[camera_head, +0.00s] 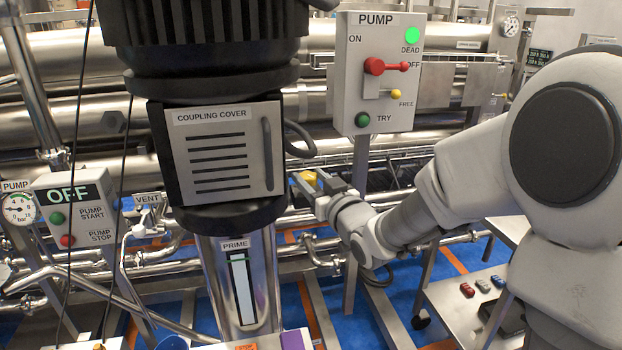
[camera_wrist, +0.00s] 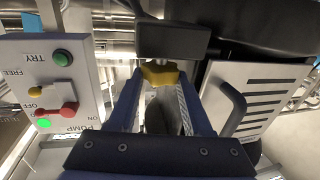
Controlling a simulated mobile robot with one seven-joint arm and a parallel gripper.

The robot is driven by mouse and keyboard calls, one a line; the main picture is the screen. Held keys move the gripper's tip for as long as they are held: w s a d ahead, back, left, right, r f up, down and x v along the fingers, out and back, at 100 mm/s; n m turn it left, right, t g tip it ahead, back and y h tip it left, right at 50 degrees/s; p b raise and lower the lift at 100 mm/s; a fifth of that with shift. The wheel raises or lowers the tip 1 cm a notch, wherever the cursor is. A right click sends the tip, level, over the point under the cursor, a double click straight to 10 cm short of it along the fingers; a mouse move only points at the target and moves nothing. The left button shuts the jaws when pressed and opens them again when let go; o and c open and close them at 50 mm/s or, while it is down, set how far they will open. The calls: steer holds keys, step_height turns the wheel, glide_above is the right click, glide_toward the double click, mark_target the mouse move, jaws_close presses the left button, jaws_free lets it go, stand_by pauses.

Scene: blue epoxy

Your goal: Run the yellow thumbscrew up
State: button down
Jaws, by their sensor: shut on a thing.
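The yellow thumbscrew (camera_wrist: 160,75) sits between my fingertips in the wrist view, just under a dark block (camera_wrist: 172,38). In the head view a small part of the thumbscrew (camera_head: 308,177) shows yellow at the right of the coupling cover. My gripper (camera_wrist: 160,82) is shut on the thumbscrew, with one blue finger on each side of it. In the head view my gripper (camera_head: 318,184) reaches in from the right, beside the pump column. The thumbscrew's threaded part is hidden.
The coupling cover (camera_head: 222,150) with its dark handle (camera_wrist: 233,105) stands close to my gripper. The pump switch box (camera_head: 375,75), with a red lever, is above my gripper in the head view. Steel pipes (camera_head: 70,122) run behind.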

steer(key=shift+a+f+m+t+h+b, duration=0.15)
steer(key=shift+m+t+h+b, duration=0.25)
steer(key=shift+b, duration=0.8)
steer(key=shift+s+h+b, duration=0.1)
steer(key=shift+h+b, duration=0.3)
steer(key=shift+b, duration=0.1)
steer(key=m+h+b, duration=0.1)
steer(key=h+b, duration=0.1)
steer(key=shift+a+m+t+b, duration=0.15)
steer(key=shift+m+t+b, duration=0.25)
steer(key=shift+a+r+m+h+b, duration=0.1)
steer(key=shift+r+m+h+b, duration=0.1)
steer(key=shift+m+h+b, duration=0.55)
steer(key=m+h+p, duration=0.1)
steer(key=h, duration=0.1)
steer(key=shift+r+t+h, duration=0.1)
steer(key=shift+t+h, duration=0.2)
steer(key=shift+h, duration=0.05)
steer(key=shift+m+h, duration=0.55)
steer(key=shift+h, duration=0.25)
steer(key=c, duration=0.6)
jaws_free()
